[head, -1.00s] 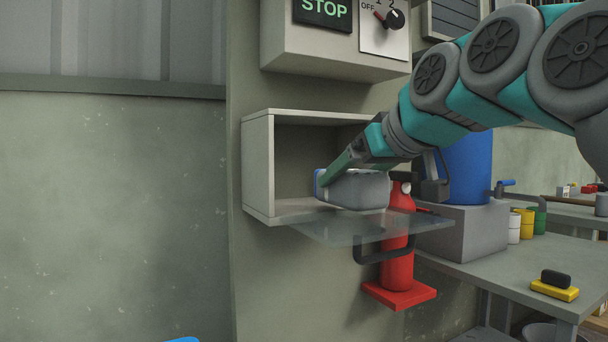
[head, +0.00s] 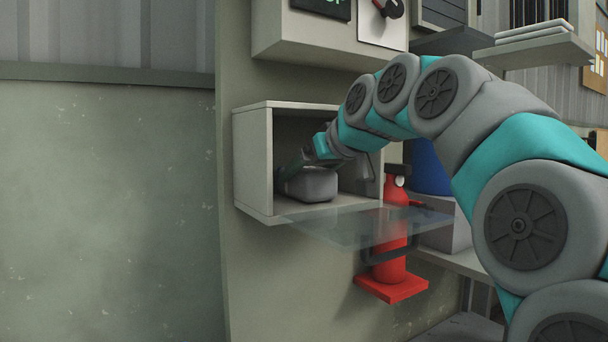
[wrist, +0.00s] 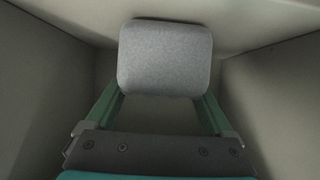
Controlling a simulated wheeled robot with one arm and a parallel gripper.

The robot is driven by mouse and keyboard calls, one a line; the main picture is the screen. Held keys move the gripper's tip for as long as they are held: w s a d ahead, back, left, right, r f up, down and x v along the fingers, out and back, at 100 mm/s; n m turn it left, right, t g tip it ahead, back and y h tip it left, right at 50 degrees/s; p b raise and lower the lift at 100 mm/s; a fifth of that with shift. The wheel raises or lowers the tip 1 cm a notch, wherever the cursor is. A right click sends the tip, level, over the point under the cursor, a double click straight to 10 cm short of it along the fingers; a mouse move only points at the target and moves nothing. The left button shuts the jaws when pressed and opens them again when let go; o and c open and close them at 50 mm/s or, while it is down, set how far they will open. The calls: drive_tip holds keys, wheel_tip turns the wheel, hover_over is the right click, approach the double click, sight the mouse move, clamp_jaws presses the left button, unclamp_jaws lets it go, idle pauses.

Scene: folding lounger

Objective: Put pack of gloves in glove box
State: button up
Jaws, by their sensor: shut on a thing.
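The glove box (head: 257,160) is an open-fronted pale grey box on the wall, with its clear door (head: 340,226) folded down in front. The pack of gloves (head: 312,184) is a grey rounded bundle inside the box, low and near its floor. My gripper (head: 292,168) reaches in through the open front and is shut on the pack. In the wrist view the pack (wrist: 165,58) sits between the two green fingers, with box walls around it. I cannot tell whether the pack touches the floor of the box.
A red fire extinguisher (head: 391,262) stands on a red bracket just below and right of the box. A control panel (head: 313,45) hangs above. My arm fills the right side. The wall at left (head: 110,200) is bare.

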drive_tip(key=shift+s, duration=0.1)
drive_tip(key=shift+f, duration=0.1)
drive_tip(key=shift+f, duration=0.1)
drive_tip(key=o, duration=1.2)
drive_tip(key=shift+o, duration=0.2)
drive_tip(key=shift+r, duration=0.25)
drive_tip(key=v, duration=1.2)
drive_tip(key=shift+f, duration=0.1)
